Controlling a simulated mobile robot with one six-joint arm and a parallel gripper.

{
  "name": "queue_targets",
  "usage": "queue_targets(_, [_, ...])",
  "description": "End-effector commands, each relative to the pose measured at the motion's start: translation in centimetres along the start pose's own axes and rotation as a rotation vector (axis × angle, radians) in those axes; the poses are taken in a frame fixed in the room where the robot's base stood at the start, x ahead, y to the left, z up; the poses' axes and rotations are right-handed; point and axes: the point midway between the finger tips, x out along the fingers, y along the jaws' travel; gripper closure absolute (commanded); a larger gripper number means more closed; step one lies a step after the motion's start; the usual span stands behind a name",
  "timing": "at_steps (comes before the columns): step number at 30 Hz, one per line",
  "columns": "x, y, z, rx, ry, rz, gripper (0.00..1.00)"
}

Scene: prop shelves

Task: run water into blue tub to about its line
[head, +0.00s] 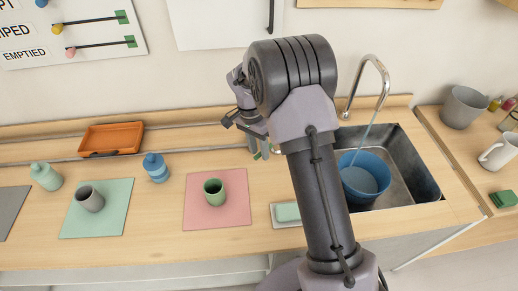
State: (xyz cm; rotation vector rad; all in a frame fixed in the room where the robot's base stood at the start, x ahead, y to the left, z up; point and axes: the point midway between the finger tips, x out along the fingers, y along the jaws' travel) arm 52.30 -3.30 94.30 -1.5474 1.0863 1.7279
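The blue tub (372,161) stands in the metal sink (418,172), partly hidden by my arm. A thin stream of water (369,131) runs from the curved chrome faucet (377,62) into it. A lighter blue water surface (358,180) shows low inside the tub. I cannot make out the fill line. My gripper (258,149) points down over the back of the counter, left of the sink and apart from the tub. Small green bits show at its fingertips. My arm hides part of the area, so the finger gap and any tap handle are unclear.
A soap dish (286,215) lies by the sink. A grey pot (463,107) and white mug (499,151) stand right.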

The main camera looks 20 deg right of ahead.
Motion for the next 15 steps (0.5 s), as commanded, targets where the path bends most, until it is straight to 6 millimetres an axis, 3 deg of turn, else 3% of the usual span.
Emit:
queue_targets(4, [-0.4,0.0,0.0,0.000,0.000,0.000,0.64])
queue_targets(7, [-2.3,0.0,0.0,0.000,0.001,-0.002,0.64])
queue_targets(15, [-11.5,0.0,0.0,0.001,0.001,-0.003,0.64])
